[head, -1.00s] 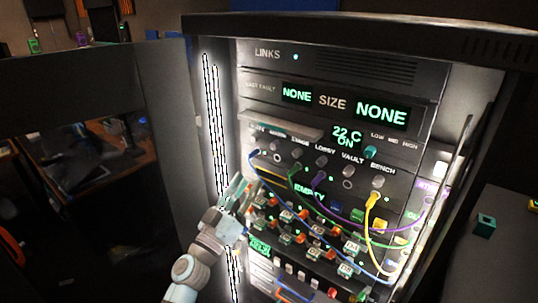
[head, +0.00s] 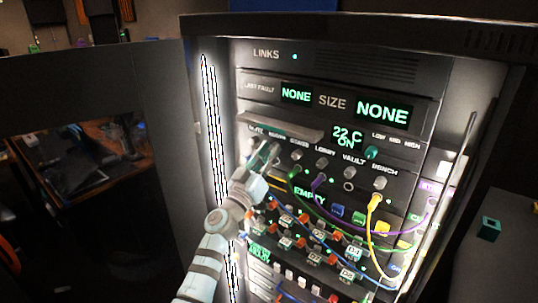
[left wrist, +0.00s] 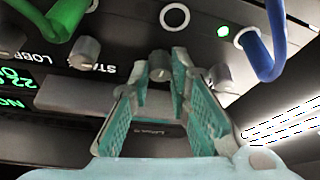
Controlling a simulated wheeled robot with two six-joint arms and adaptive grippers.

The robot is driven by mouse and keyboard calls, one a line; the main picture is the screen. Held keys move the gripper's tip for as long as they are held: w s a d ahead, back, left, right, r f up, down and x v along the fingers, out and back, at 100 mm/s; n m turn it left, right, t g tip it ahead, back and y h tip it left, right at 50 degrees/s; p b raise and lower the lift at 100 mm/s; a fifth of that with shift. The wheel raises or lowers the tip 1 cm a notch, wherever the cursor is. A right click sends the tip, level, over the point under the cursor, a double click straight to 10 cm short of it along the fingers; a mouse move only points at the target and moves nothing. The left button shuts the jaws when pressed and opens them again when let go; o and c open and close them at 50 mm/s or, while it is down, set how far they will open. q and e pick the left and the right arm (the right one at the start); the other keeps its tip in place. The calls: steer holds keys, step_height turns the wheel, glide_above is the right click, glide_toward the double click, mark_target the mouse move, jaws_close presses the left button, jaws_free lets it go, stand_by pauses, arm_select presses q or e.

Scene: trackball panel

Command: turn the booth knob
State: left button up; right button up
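The panel has a row of dark round knobs under printed labels. My left gripper (head: 265,153) is at the left part of this row in the head view, covering the knob there. In the left wrist view, which shows the panel upside down, my left gripper (left wrist: 162,75) is open, with a dark grey knob (left wrist: 160,66) between its fingertips. My right gripper is not in view.
A grey ledge (head: 280,124) juts out just above the knob row. Blue, green (head: 330,224), purple and yellow (head: 368,235) cables hang from sockets below the knobs. Switch rows lie lower. The cabinet's lit left inner wall (head: 212,130) is close to my left arm.

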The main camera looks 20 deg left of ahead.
arm_select(q)
jaws_close()
steer(key=shift+m, duration=0.5)
steer(key=m+h, duration=0.1)
steer(key=m, duration=0.1)
steer(key=m+g+h, duration=0.1)
steer(key=m, duration=0.1)
steer(key=shift+a+h, duration=0.2)
steer(key=shift+h, duration=0.1)
steer(key=m+g+h+p, duration=0.1)
steer(key=m, duration=0.3)
steer(key=m+g+h, duration=0.1)
steer(key=m+h, duration=0.1)
steer(key=m, duration=0.2)
steer(key=shift+w+a+r+p, duration=0.1)
steer(key=shift+a+p, duration=0.05)
steer(key=shift+p, duration=0.25)
steer(key=m+g, duration=0.1)
steer(key=m, duration=0.2)
steer(key=m+g+h+p, duration=0.1)
steer(key=m, duration=0.1)
steer(key=shift+a+r+m+g, duration=0.1)
steer(key=shift+m+g, duration=0.3)
steer(key=shift+m+g+p, duration=0.65)
steer(key=shift+m+g, duration=0.25)
steer(key=shift+m, duration=1.6)
